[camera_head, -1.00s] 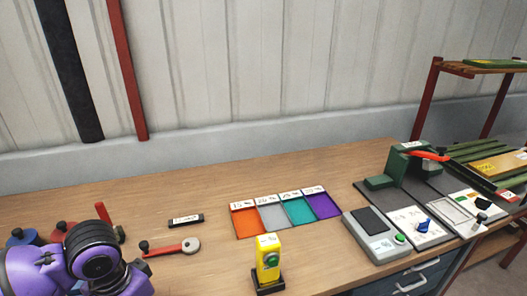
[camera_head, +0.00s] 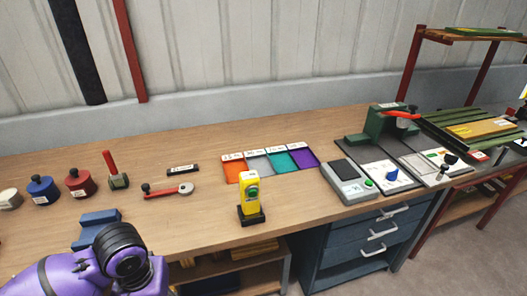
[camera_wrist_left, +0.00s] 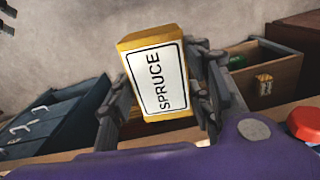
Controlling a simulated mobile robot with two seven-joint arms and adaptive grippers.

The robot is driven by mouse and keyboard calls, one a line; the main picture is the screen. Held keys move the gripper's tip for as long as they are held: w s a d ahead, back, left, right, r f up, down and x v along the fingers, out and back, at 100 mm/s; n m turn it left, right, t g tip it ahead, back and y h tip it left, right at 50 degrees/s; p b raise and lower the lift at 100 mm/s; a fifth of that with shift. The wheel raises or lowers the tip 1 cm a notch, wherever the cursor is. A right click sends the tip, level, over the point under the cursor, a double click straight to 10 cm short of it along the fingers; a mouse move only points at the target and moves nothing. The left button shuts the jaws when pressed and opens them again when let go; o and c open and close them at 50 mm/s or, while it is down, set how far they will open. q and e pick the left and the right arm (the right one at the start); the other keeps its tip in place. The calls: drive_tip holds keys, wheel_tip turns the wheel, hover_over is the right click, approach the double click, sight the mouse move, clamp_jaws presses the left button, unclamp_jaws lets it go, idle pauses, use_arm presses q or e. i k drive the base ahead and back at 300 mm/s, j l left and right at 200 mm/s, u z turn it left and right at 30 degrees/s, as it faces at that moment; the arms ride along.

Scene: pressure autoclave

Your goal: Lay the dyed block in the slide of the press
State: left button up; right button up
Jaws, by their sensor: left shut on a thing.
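In the left wrist view my left gripper (camera_wrist_left: 162,100) is shut on a yellow block (camera_wrist_left: 158,70). Its facing side has a white label reading SPRUCE; its far side is hidden. In the head view my purple left arm is at bottom left, with the gripper and block out of sight. The green press (camera_head: 388,124) with a red lever stands at the back right of the bench, far from that arm. A low green part (camera_head: 359,139) projects on its left; I cannot tell whether this is the slide.
Orange, grey, teal and purple trays (camera_head: 234,172) lie mid-bench. A yellow device (camera_head: 250,192) stands in front. Jars (camera_head: 80,184) and a red-handled tool (camera_head: 168,190) are left.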

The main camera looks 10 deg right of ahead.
sight(419, 165)
drive_tip(key=l+z, duration=0.35)
drive_tip(key=i+l+z, duration=0.15)
drive_tip(key=l+z, duration=0.2)
drive_tip(key=i+l+z, duration=0.1)
drive_tip(key=l, duration=0.2)
drive_tip(key=i+l, duration=0.1)
drive_tip(key=l, duration=0.25)
drive_tip(key=i+l+z, duration=0.15)
drive_tip(key=l, duration=0.15)
drive_tip(key=k, duration=0.05)
